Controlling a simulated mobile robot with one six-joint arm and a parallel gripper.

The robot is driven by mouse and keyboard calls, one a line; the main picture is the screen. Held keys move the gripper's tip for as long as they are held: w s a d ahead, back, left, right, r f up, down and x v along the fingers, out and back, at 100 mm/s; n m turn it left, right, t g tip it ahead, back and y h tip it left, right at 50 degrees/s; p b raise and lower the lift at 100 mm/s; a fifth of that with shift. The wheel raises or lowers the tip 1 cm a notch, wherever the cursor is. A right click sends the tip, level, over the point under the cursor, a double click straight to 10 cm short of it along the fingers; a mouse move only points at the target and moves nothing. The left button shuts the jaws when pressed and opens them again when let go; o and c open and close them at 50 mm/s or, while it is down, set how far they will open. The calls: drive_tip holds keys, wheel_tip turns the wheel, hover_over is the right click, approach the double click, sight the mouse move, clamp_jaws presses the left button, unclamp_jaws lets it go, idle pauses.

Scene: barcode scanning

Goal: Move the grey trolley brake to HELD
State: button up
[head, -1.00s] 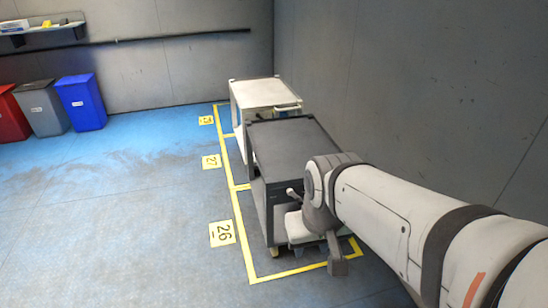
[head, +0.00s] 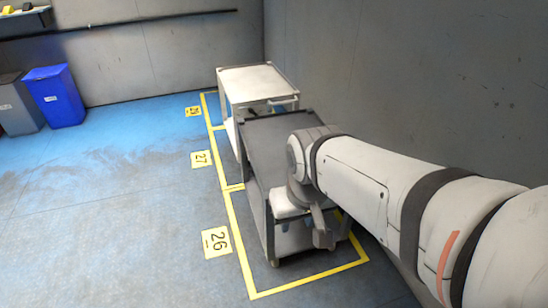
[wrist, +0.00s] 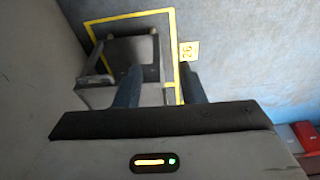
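The grey trolley (head: 283,143) stands in the yellow-marked bay by the 26 tag, in front of a white trolley. It also shows in the wrist view (wrist: 135,52), upper left of centre. Its brake cannot be made out in either view, and my arm covers part of the trolley's right side in the head view. My gripper (wrist: 158,72) shows two dark fingers set apart, with nothing between them. It hangs above the trolley's near end in the head view, and no contact can be made out.
The white trolley (head: 258,80) stands right behind the grey one. The grey wall (head: 420,90) is close on the right. The blue floor (head: 110,190) to the left is open. A blue bin (head: 54,97) and a grey bin stand far left.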

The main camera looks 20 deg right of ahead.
drive_tip(key=shift+o, duration=0.7)
drive_tip(key=shift+w+f, duration=0.1)
drive_tip(key=shift+o, duration=0.3)
drive_tip(key=w+d+f+t+b, duration=0.2)
drive_tip(key=w+d+f+b, duration=0.1)
drive_tip(key=w+f, duration=0.4)
drive_tip(key=w+d+f+t+h+b, duration=0.1)
drive_tip(key=w+d+f+b, duration=0.3)
drive_tip(key=w, duration=0.6)
wheel_tip(320, 180, down, 3)
drive_tip(key=shift+w+d+r+t+b, duration=0.2)
drive_tip(key=shift+w+t+b, duration=0.1)
drive_tip(key=shift+t, duration=0.2)
drive_tip(key=w+d+f+t+b, duration=0.2)
drive_tip(key=w+d+f+b, duration=0.15)
drive_tip(key=f, duration=0.45)
drive_tip(key=w+d+f+t+b, duration=0.25)
drive_tip(key=w+f, duration=0.25)
drive_tip(key=f, duration=0.3)
drive_tip(key=w+d+f+t+b, duration=0.2)
drive_tip(key=w+d+f+b, duration=0.15)
drive_tip(key=f, duration=0.55)
wheel_tip(320, 180, down, 11)
drive_tip(key=s+d+m+t+y+b, duration=0.2)
drive_tip(key=s+t+b, duration=0.1)
drive_tip(key=t+b, duration=0.25)
drive_tip(key=w+b, duration=0.1)
drive_tip(key=w, duration=0.6)
drive_tip(key=shift+w+a+m+g, duration=0.3)
drive_tip(key=shift+a, duration=0.05)
